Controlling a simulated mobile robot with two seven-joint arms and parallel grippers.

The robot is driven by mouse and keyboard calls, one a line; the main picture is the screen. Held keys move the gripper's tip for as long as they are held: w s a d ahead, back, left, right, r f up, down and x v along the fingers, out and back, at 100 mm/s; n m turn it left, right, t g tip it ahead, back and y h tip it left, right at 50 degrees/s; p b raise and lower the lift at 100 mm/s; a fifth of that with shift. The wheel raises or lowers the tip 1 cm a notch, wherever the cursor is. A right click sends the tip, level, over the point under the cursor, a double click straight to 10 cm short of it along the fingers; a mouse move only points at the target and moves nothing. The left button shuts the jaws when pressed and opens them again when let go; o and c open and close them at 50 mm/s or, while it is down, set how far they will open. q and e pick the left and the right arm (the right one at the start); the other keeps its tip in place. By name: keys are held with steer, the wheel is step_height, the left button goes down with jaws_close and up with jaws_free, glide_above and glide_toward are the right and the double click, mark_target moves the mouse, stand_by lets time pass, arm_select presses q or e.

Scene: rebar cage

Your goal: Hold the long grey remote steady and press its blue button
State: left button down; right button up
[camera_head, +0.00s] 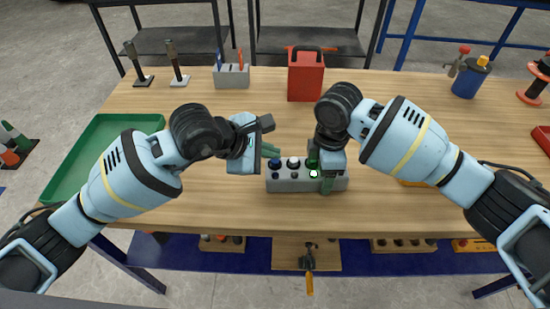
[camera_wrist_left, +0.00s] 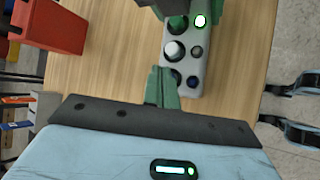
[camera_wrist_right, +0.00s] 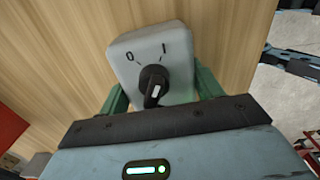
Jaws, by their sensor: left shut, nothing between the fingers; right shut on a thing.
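The long grey remote (camera_head: 305,184) lies on the wooden table, with round buttons along its top. In the right wrist view the remote's end (camera_wrist_right: 140,50) shows a black 0/I switch. My left gripper (camera_head: 272,151) is shut and empty beside the blue button. In the left wrist view its fingertips (camera_wrist_left: 163,72) partly hide that button; contact cannot be told.
A red box (camera_head: 306,78) stands behind the remote. A grey holder with tools (camera_head: 232,76) is at the back left, and a green tray (camera_head: 75,150) at the left. A blue container (camera_head: 468,80) stands at the back right. The table's front edge is close to the remote.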

arm_select(q)
steer(key=shift+f, duration=0.9)
stand_by(1.0)
steer(key=shift+r, duration=1.35)
steer(key=shift+r, duration=0.1)
step_height(320, 180, up, 5)
steer(key=shift+f, duration=0.1)
stand_by(0.5)
arm_select(e)
steer(key=o, duration=1.3)
steer(key=shift+o, duration=0.2)
